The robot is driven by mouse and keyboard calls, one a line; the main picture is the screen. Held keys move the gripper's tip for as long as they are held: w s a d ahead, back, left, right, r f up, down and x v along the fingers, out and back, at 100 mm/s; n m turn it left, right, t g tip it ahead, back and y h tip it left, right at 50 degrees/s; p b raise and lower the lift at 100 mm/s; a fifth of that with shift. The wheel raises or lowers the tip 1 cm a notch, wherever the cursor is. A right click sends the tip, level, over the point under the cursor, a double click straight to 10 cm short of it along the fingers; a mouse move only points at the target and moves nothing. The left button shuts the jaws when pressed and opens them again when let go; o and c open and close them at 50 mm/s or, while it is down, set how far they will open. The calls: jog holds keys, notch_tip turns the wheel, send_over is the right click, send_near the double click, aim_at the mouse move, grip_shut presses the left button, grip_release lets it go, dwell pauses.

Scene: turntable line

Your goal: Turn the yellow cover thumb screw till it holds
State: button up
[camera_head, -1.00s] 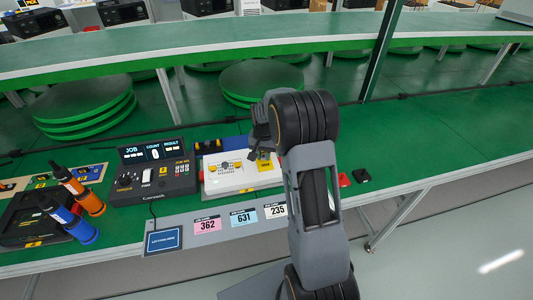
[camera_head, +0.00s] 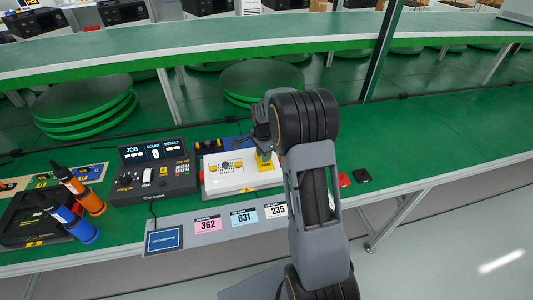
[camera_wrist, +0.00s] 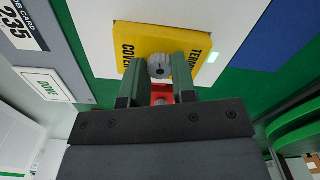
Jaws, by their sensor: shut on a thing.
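The yellow cover (camera_wrist: 140,40) lies on the white unit (camera_head: 225,181) and fills the top middle of the wrist view. It also shows at the unit's right end in the head view (camera_head: 264,163). The grey ridged thumb screw (camera_wrist: 160,65) stands at the cover's near edge. My gripper (camera_wrist: 159,74) is shut on it, one green finger on each side. The screw's underside is hidden. In the head view my gripper (camera_head: 262,146) is over the cover, and the screw cannot be made out there.
The black job console (camera_head: 157,176) stands left of the unit. Orange (camera_head: 84,196) and blue (camera_head: 76,226) tools stand farther left. Number cards (camera_head: 244,217) lie in front. The green bench to the right is mostly clear.

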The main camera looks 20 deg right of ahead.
jog(key=shift+s+m, duration=0.15)
jog(key=shift+m, duration=0.65)
jog(key=shift+d, duration=0.1)
jog(key=o, duration=0.8)
jog(key=shift+o, duration=0.7)
jog(key=shift+r, duration=0.1)
notch_tip(320, 180, up, 14)
